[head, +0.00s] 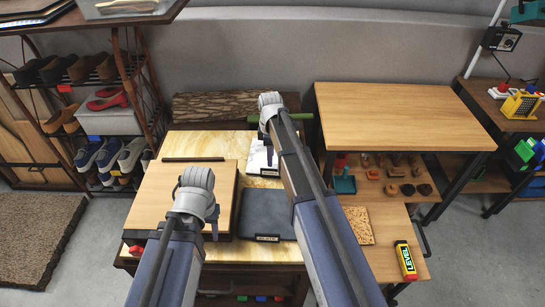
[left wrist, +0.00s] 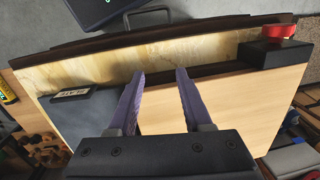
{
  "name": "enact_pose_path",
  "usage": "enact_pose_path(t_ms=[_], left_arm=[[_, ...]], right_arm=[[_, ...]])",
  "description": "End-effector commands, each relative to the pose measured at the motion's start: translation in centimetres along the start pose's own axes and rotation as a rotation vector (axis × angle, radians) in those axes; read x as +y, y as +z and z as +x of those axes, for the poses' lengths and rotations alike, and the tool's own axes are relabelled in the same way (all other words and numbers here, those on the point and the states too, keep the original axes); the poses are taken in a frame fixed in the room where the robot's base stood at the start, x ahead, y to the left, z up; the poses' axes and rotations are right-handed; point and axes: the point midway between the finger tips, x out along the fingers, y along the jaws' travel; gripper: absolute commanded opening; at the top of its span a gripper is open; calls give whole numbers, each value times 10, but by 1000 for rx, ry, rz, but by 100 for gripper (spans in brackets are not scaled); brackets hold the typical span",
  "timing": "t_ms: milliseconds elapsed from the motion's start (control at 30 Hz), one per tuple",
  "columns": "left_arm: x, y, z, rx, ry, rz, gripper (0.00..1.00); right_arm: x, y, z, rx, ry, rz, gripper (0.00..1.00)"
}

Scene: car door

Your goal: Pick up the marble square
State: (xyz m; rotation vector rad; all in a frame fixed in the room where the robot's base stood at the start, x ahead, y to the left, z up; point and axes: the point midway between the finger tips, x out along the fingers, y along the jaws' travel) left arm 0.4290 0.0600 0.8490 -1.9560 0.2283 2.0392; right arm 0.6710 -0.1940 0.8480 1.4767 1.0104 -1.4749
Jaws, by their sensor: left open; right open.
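The marble square (head: 258,163), white with grey streaks and a small dark label, lies on the far middle of the table, partly hidden by my right arm. My right gripper (head: 269,150) points down over it; its fingers are mostly hidden, and I cannot tell whether it touches the square. My left gripper (head: 213,226) is over the pale wooden board (head: 150,198), left of the dark slate square (head: 262,212). In the left wrist view the left gripper (left wrist: 160,72) is open and empty above the board (left wrist: 250,108), with the slate square (left wrist: 95,112) beside it.
A green rod (head: 300,116) lies at the table's back near a bark-textured slab (head: 220,106). A cork-coloured square (head: 358,225) and a yellow level box (head: 405,260) are on the right. A red knob (head: 136,250) stands at the front left. A higher wooden table (head: 395,115) is at right.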

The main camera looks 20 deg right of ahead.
Motion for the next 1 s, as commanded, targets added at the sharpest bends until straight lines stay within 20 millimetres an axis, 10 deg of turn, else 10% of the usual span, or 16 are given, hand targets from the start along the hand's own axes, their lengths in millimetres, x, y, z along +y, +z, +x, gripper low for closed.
enact_pose_path(t_ms=[1000], left_arm=[[7, -5, 76, 0, 0, 1, 50]], right_arm=[[-2, 0, 76, 0, 0, 1, 48]])
